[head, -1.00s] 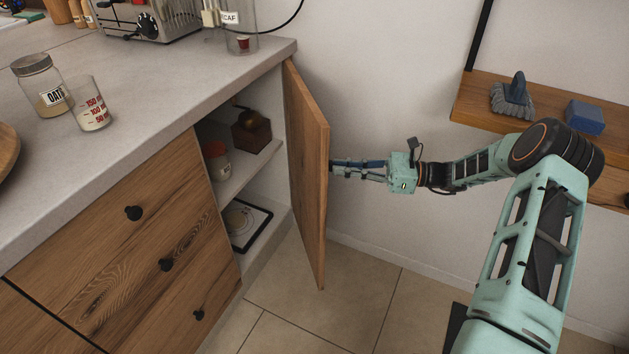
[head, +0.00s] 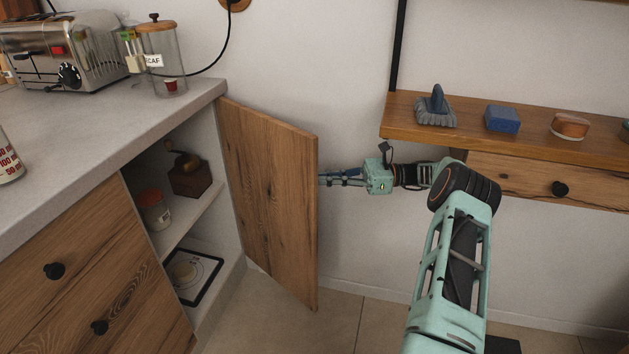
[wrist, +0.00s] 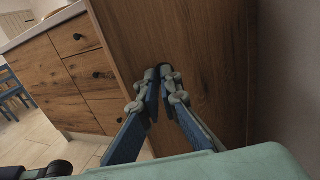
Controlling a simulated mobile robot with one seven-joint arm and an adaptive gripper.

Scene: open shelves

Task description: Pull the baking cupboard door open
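The wooden cupboard door (head: 268,190) stands swung out from the cabinet, and the cupboard inside shows. Its outer face fills much of the wrist view (wrist: 215,60). A dark round knob (wrist: 165,67) on that face shows between my fingertips. My gripper (wrist: 165,75) is closed around this knob, at the outer side of the door.
Inside are a coffee grinder (head: 188,175), an orange-lidded jar (head: 155,210) and a kitchen scale (head: 190,272). The countertop (head: 100,115) holds a toaster (head: 65,50) and a canister (head: 162,60). A wall shelf (head: 480,131) stands beyond my arm. Bare floor (head: 335,325) lies below the door.

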